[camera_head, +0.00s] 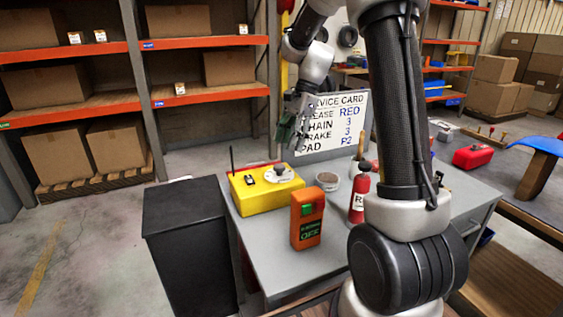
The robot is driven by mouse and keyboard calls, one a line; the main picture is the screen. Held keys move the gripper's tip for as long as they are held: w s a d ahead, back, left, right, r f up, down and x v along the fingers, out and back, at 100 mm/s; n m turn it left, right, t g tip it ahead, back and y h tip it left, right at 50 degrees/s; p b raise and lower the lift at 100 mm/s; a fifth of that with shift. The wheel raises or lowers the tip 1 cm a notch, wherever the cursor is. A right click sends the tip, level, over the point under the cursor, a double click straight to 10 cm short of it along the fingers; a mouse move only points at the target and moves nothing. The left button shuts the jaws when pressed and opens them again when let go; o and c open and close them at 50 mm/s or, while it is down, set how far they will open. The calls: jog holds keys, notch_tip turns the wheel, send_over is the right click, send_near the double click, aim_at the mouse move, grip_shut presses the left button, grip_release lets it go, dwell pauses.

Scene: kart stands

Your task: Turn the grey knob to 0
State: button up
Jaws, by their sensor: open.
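A yellow box (262,195) with a thin dark antenna stands on the grey table. On its top, at the right, is a grey knob (280,169) on a pale round dial. The dial marks and the knob's pointer are too small to read. My gripper (288,138) is open, above and a little behind the knob in the picture, apart from it. Its fingers look dark and greenish, and nothing clear shows between them.
On the table (283,268) stand an orange device (307,232) with a green button, a red bottle (358,205), a small tub (327,181) and a white service card (343,140) behind. A black cabinet (180,210) is at left. My arm hides part of the table's right side.

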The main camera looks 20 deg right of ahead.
aim_at(280, 165)
jog(key=x, duration=0.7)
jog(key=shift+f, duration=0.15)
jog(key=c, duration=1)
